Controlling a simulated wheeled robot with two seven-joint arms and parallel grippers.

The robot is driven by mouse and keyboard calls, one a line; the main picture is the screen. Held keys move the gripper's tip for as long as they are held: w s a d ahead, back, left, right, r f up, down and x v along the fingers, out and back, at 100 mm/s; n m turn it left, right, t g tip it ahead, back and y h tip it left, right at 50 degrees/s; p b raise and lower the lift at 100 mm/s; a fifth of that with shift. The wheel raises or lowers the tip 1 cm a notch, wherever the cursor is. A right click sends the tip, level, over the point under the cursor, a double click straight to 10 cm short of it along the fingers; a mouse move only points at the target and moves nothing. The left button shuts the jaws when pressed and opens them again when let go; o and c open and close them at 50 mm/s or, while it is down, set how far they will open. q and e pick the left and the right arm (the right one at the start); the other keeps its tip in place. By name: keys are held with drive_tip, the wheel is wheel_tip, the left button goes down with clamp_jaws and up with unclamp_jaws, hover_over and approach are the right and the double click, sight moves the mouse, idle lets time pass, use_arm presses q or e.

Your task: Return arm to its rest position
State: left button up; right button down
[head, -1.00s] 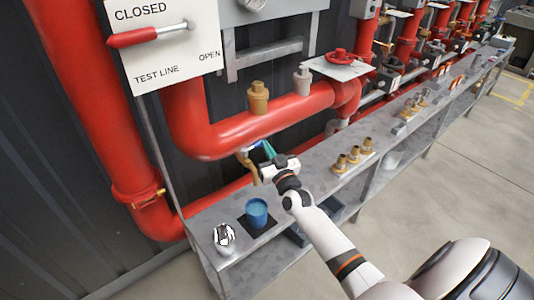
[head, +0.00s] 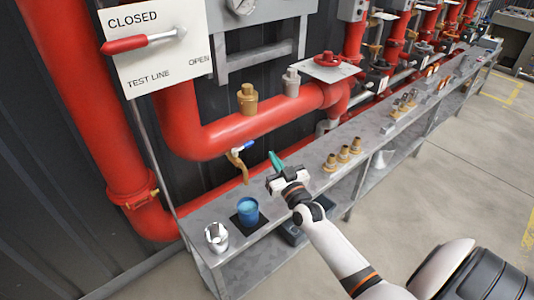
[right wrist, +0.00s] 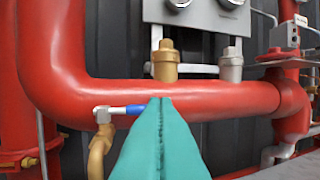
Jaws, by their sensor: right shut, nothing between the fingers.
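My right arm reaches in from the lower right of the head view, over the grey metal bench (head: 330,188). Its right gripper (head: 276,160) has teal fingers that are shut and empty. In the right wrist view the teal fingers (right wrist: 160,140) are pressed together, in front of the big red pipe (right wrist: 200,97). A brass tap (head: 236,165) with a blue-tipped lever (head: 245,147) hangs under the red pipe, to the left of the gripper and apart from it in the head view. My left gripper is not in view.
A blue cup (head: 248,211) stands on a dark mat below the tap. A silvery vessel (head: 216,237) stands at the bench's left end. Several brass fittings (head: 344,153) stand right of the gripper. A CLOSED/OPEN sign with a red lever (head: 125,44) is at upper left.

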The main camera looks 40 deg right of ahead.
drive_tip(key=s+a+f+n+g+y, duration=0.1)
drive_tip(key=s+a+f+g, duration=0.3)
drive_tip(key=f, duration=0.7)
drive_tip(key=s+f+g, duration=0.2)
drive_tip(key=s+f, duration=0.4)
drive_tip(key=f, duration=0.5)
drive_tip(key=s+a+f+n+g+y, duration=0.1)
drive_tip(key=s+a+f+g, duration=0.3)
drive_tip(key=f, duration=0.7)
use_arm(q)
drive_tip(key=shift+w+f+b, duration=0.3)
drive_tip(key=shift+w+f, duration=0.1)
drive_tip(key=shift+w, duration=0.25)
use_arm(e)
drive_tip(key=s+a+f+g, duration=0.2)
drive_tip(key=s+f, duration=0.4)
drive_tip(key=s, duration=0.5)
drive_tip(key=s+a+f+n+g, duration=0.1)
drive_tip(key=s+a+f+g, duration=0.2)
drive_tip(key=s+f, duration=0.4)
drive_tip(key=s+a+f+n+g+y, duration=0.1)
drive_tip(key=s+f+g, duration=0.3)
drive_tip(key=s, duration=1.2)
wheel_tip(320, 180, down, 3)
drive_tip(key=shift+s+a, duration=0.3)
drive_tip(key=shift+a, duration=0.55)
